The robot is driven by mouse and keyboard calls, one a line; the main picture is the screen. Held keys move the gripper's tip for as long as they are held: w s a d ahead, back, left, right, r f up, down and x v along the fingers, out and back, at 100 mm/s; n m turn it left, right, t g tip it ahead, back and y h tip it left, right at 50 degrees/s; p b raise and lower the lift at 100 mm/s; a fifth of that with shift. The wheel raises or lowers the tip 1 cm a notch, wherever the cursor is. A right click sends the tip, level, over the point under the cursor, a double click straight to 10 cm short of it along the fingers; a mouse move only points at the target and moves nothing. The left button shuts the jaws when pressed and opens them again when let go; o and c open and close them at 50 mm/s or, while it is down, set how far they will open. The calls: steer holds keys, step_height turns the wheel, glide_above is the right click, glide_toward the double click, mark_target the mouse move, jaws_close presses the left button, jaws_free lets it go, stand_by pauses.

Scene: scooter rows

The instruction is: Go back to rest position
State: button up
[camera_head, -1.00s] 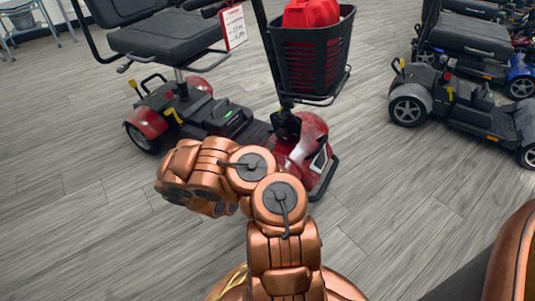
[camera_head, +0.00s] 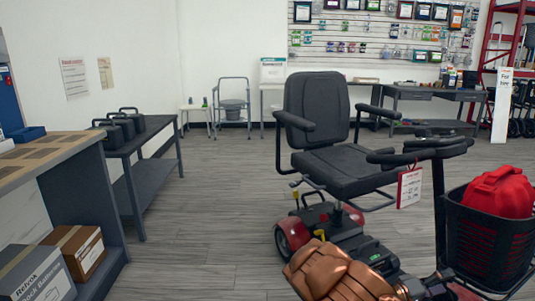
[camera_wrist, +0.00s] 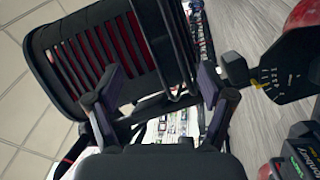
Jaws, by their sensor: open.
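My gripper (camera_wrist: 158,92) shows in the wrist view with its two fingers spread apart and nothing between them. Beyond the fingers is the black basket (camera_wrist: 105,50) of a scooter, seen tilted, with red showing through its slats. In the head view only a copper-coloured part of my arm shows at the bottom, in front of the red scooter (camera_head: 325,215); my gripper is out of that view. The scooter's basket (camera_head: 490,240) holds a red canister (camera_head: 500,192) at the right.
A workbench (camera_head: 60,165) with boxes (camera_head: 75,250) under it stands at the left. A low dark table (camera_head: 150,180) bears several black items. A walker-like chair (camera_head: 232,100) and a desk (camera_head: 430,95) stand by the back wall. Floor (camera_head: 215,190) between table and scooter is clear.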

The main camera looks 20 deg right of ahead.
steer(key=s+a+r+m+g+y+p, duration=0.25)
steer(key=s+a+r+p, duration=0.2)
steer(key=r, duration=0.55)
steer(key=s+a+r+m+g+y+p, duration=0.15)
steer(key=s+a+r+y+p, duration=0.3)
steer(key=r, duration=0.45)
steer(key=s+a+r+m+g+y+p, duration=0.15)
steer(key=s+a+r+p, duration=0.35)
steer(key=r, duration=0.5)
steer(key=s+a+r+n+t+y+p, duration=0.1)
steer(key=a+r+p, duration=0.4)
steer(key=a, duration=0.5)
steer(key=s+a+r+n+t+y+p, duration=0.2)
steer(key=a+r+n+y+p, duration=0.3)
steer(key=a+p, duration=0.4)
steer(key=s+a+r+n+t+y+p, duration=0.2)
steer(key=a+r+n+t+y+p, duration=0.2)
steer(key=a, duration=0.9)
steer(key=r+y+p, duration=0.1)
steer(key=p, duration=0.2)
steer(key=shift+a+r, duration=0.25)
steer(key=shift+r, duration=0.1)
